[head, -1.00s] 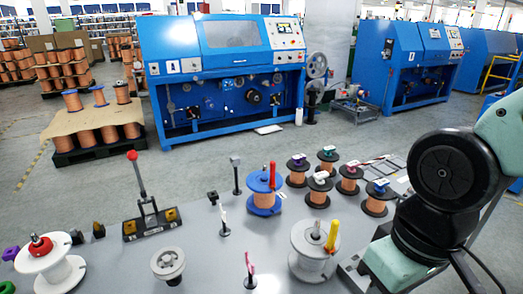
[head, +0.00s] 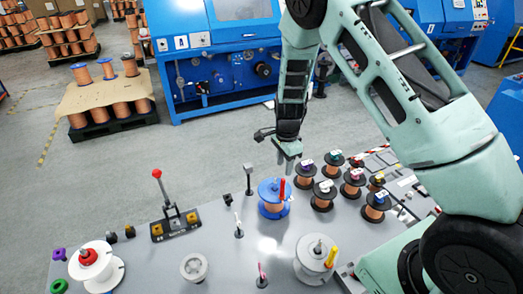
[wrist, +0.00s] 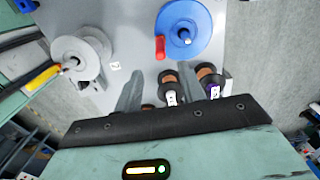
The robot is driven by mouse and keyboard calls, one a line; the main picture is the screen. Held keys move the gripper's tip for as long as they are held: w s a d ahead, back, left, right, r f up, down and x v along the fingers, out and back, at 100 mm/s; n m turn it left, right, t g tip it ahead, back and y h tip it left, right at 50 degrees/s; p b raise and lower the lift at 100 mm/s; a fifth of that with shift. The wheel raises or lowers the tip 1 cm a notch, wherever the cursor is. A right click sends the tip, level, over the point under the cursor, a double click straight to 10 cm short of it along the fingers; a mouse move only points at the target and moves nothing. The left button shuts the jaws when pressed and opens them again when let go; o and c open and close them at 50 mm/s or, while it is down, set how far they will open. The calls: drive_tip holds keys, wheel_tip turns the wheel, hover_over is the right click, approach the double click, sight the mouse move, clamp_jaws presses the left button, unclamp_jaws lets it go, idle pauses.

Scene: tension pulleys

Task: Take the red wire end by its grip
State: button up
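A blue-flanged spool with copper wire (head: 269,205) stands on the grey table, with an upright red grip (head: 282,189) at its right side. In the wrist view the blue spool (wrist: 190,22) is at the top and the red grip (wrist: 160,47) is at its left edge. My gripper (head: 288,168) hangs just above and behind the red grip in the head view, apart from it. In the wrist view my gripper's two fingers (wrist: 165,88) are spread, with nothing held between them. The wire itself is too small to make out.
Several black-flanged copper spools (head: 325,193) stand right of the blue spool. A white spool with a yellow grip (head: 316,259) is in front. A red-knobbed lever (head: 172,215), a grey pulley (head: 194,267) and a white spool with a red top (head: 95,265) are left.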

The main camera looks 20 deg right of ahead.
sight(283, 179)
drive_tip(key=shift+f+b, duration=0.85)
drive_tip(key=shift+f, duration=0.15)
wheel_tip(283, 179, down, 7)
drive_tip(key=b, duration=0.5)
clamp_jaws()
